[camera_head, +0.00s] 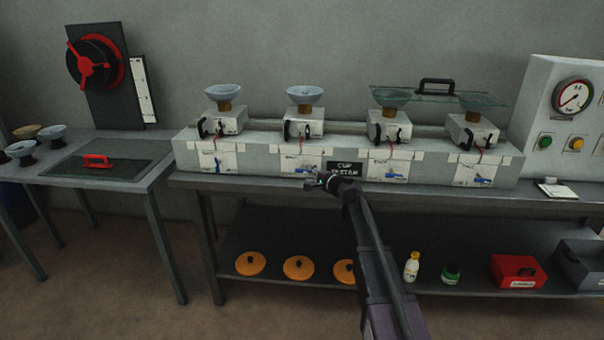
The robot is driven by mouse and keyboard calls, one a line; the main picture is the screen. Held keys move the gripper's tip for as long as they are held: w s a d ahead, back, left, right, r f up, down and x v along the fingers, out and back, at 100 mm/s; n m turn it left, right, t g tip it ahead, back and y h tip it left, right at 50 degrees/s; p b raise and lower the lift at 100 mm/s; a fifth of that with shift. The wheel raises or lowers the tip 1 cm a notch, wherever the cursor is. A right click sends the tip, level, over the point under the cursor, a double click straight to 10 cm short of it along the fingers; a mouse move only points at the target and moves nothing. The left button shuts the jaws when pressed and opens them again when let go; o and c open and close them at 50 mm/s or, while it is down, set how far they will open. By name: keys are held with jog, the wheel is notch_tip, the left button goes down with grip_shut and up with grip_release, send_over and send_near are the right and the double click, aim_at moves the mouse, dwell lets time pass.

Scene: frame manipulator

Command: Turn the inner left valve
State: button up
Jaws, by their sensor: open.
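A long pale block (345,147) on the workbench carries a row of units with bluish cups on top, with a white panel below each. The inner left panel (299,161) has a small blue valve handle (306,170), partly visible and close to my gripper. My gripper (312,181) is open, just below and in front of this handle. I cannot tell whether the fingers touch it. My arm reaches up from the bottom of the picture, right of this panel. The inner right panel also has a blue handle (387,177).
A black sign (344,168) sits just right of the inner left panel. A glass plate with a black handle (437,87) rests over the two right cups. A gauge panel (562,105) stands right. Orange lids (250,263) lie on the lower shelf.

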aim_at(304, 172)
jog(key=shift+x, duration=2.3)
grip_shut()
